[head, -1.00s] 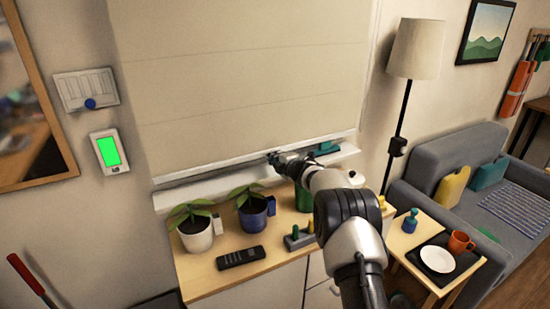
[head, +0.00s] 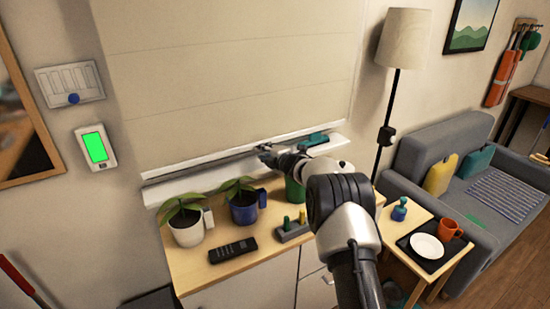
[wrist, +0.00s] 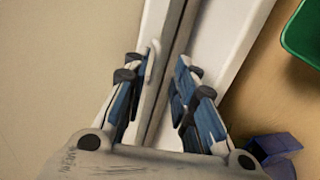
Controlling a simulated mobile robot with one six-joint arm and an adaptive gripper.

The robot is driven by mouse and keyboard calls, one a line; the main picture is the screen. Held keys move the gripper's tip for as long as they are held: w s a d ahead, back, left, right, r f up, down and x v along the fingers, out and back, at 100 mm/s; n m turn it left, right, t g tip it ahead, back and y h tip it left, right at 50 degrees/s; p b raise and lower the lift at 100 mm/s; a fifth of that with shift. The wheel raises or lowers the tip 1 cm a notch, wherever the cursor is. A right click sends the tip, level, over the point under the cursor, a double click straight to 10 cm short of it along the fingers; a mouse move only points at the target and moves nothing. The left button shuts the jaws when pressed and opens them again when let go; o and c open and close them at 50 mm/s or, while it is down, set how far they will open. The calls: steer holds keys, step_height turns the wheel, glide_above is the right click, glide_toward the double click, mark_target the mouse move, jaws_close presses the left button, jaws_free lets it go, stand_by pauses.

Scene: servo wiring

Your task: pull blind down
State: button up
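The beige blind (head: 235,70) hangs over the window, its dark-edged bottom bar (head: 200,164) just above the white sill (head: 190,183). My gripper (head: 264,150) is at the middle of the bottom bar. In the wrist view its two blue-padded fingers (wrist: 157,85) stand apart, on either side of the bar (wrist: 171,70). A small pale curved tab (wrist: 151,64) shows between the fingers, close to the left one. I cannot tell whether it touches. Nothing is visibly pinched. In the head view the fingertips are small and partly hidden by the hand.
Below the sill, a cabinet top (head: 205,270) holds two potted plants (head: 185,232), a black remote (head: 233,250), a grey holder with pegs (head: 292,232) and a green container (head: 294,190) close under my arm. A floor lamp (head: 404,38) stands to the right.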

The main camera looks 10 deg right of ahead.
steer(key=v, duration=1.1)
steer(key=shift+w, duration=0.1)
steer(key=s+d+r+m+g+h, duration=0.1)
steer(key=s+d+r+m+h, duration=0.25)
steer(key=s+r+m, duration=0.55)
steer(key=s+r+m+g+h, duration=0.3)
steer(key=s+r+m, duration=0.15)
steer(key=s, duration=0.85)
steer(key=s+a+f+m+g, duration=0.2)
steer(key=s, duration=0.8)
steer(key=s+a+f+m+g+y, duration=0.1)
steer(key=s+a+f+m, duration=0.1)
steer(key=s, duration=0.9)
steer(key=s+a+f+m+g+y, duration=0.1)
steer(key=s+a+f+m+g, duration=0.1)
steer(key=s, duration=0.9)
steer(key=shift+a+m+g, duration=0.3)
steer(key=shift+a+m, duration=0.15)
steer(key=shift+m, duration=0.7)
